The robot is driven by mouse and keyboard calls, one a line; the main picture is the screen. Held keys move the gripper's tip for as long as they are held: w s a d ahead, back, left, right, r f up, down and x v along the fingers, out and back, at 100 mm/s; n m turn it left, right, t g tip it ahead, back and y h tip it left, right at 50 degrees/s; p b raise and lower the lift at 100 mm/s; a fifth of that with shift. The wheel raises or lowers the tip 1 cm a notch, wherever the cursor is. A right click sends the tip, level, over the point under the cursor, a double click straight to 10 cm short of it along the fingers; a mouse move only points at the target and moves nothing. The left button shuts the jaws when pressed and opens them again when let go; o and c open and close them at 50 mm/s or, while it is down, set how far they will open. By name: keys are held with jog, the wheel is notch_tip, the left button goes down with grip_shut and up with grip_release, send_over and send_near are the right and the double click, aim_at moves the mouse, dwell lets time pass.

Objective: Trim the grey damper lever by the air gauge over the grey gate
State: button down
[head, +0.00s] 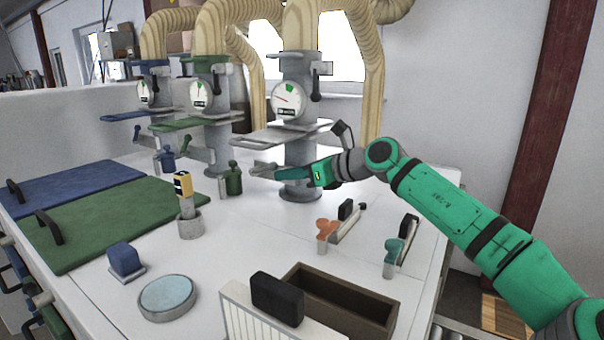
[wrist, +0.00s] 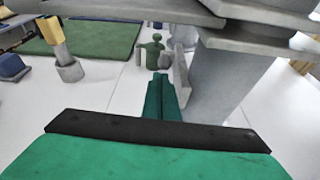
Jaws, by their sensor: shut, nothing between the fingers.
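The grey column over the grey gate (head: 275,136) carries a round white air gauge (head: 289,101). The gauge has a green band at the top, and its needle seems to point left, outside the band. My gripper (head: 285,173) is shut and empty, below the gate plate and low by the column. Its green fingers show in the wrist view (wrist: 162,95), close beside a grey paddle (wrist: 181,75); I cannot tell if they touch.
Green (head: 209,93) and blue (head: 149,92) gauge columns stand left. The gate plate hangs over my gripper. A small green figure-like piece (head: 233,180) stands left of it. The bench front holds a yellow-topped post (head: 185,190), a round pad (head: 166,296) and a brown box (head: 340,297).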

jog(key=shift+w+f, duration=0.15)
jog(key=shift+w, duration=0.25)
jog(key=shift+w+a+r, duration=0.15)
jog(key=shift+a+r, duration=0.1)
jog(key=shift+r, duration=0.35)
jog(key=shift+w+a+r, duration=0.15)
jog(key=shift+a+r, duration=0.05)
jog(key=shift+r, duration=0.35)
jog(key=shift+d, duration=0.1)
jog(key=shift+d+r, duration=0.1)
